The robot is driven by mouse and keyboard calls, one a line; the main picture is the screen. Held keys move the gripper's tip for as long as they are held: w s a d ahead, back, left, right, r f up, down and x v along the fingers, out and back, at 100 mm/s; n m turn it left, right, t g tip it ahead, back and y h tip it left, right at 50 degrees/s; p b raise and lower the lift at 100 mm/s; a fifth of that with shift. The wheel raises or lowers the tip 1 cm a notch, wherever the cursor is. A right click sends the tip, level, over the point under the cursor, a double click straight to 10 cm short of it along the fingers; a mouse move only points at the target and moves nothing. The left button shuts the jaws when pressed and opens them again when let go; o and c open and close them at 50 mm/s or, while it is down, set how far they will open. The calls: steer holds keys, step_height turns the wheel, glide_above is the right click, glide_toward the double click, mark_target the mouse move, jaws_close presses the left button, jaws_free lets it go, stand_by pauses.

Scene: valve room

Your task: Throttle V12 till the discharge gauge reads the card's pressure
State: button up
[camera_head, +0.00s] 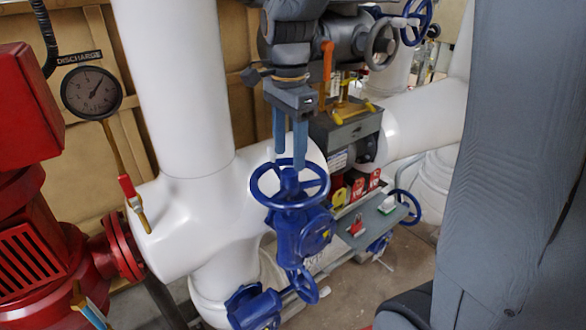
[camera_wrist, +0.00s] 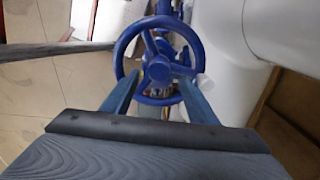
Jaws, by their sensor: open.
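The discharge gauge (camera_head: 91,92) hangs on the wall at the left in the head view, under a DISCHARGE label; its needle points to the upper right, but the numbers are too small to read. A blue handwheel (camera_head: 290,184) tops a blue valve below the white pipe; its tag is not legible, so I cannot tell whether it is V12. The handwheel also shows in the wrist view (camera_wrist: 158,60). My gripper (camera_head: 289,162) points down above the wheel, fingers open. In the wrist view the fingertips (camera_wrist: 155,82) reach the near rim, one on each side; contact is unclear. I make out no pressure card.
A red pump (camera_head: 40,230) stands at the left. A large white pipe (camera_head: 180,90) rises behind the valve. A grey shelf (camera_head: 375,222) with red and yellow tags (camera_head: 357,188) is right of the wheel. Another blue handwheel (camera_head: 407,206) is beyond it.

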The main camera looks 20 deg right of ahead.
steer(key=n+p, duration=0.1)
steer(key=n, duration=0.2)
steer(key=n+p, duration=0.1)
steer(key=n, duration=0.2)
steer(key=shift+r+p, duration=0.1)
steer(key=shift+p, duration=0.2)
steer(key=n+p, duration=0.1)
steer(key=n, duration=0.3)
steer(key=shift+n+p, duration=0.35)
steer(key=shift+n, duration=0.05)
steer(key=shift+f, duration=0.2)
